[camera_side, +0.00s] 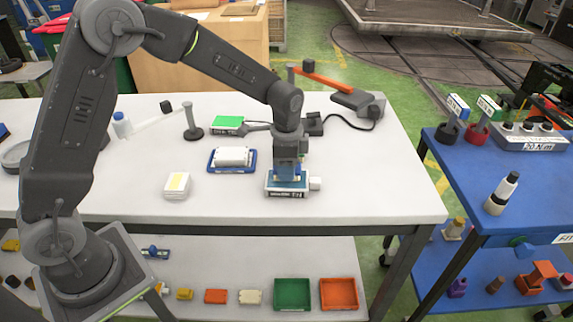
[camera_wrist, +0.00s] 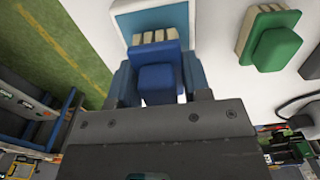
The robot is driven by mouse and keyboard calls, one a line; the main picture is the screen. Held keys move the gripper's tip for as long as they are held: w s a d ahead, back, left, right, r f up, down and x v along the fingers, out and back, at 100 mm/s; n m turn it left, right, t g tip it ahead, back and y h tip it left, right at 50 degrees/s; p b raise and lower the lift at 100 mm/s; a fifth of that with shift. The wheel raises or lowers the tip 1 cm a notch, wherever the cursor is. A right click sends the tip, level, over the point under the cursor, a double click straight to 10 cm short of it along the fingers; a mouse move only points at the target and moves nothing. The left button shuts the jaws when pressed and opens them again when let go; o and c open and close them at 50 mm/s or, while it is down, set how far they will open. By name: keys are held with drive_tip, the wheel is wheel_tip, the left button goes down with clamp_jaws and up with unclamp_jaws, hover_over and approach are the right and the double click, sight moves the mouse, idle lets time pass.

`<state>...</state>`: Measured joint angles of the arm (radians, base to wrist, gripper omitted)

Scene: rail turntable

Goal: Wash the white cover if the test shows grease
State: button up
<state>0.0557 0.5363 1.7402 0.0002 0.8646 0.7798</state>
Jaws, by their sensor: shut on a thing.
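My gripper (camera_side: 287,172) points down at the right-centre of the white table. It is shut on a blue block (camera_wrist: 158,82), which shows between its fingers in the wrist view. In the side view the block is mostly hidden by the fingers. Right under it is a low white box (camera_side: 289,193) with a dark label and a blue top; I cannot tell whether block and box touch. A white ribbed piece (camera_side: 233,155), possibly the white cover, lies on a blue tray (camera_side: 212,168) left of my gripper.
A green-topped piece (camera_side: 228,122) and a dark post (camera_side: 191,122) stand behind the tray. A grey device with an orange arm (camera_side: 335,82) is at the back right. A blue cart (camera_side: 490,160) stands right of the table. The table's right front is clear.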

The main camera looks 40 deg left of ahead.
drive_tip(key=shift+f, duration=0.6)
idle(0.4)
drive_tip(key=shift+r, duration=0.1)
idle(0.4)
drive_tip(key=shift+r, duration=3.45)
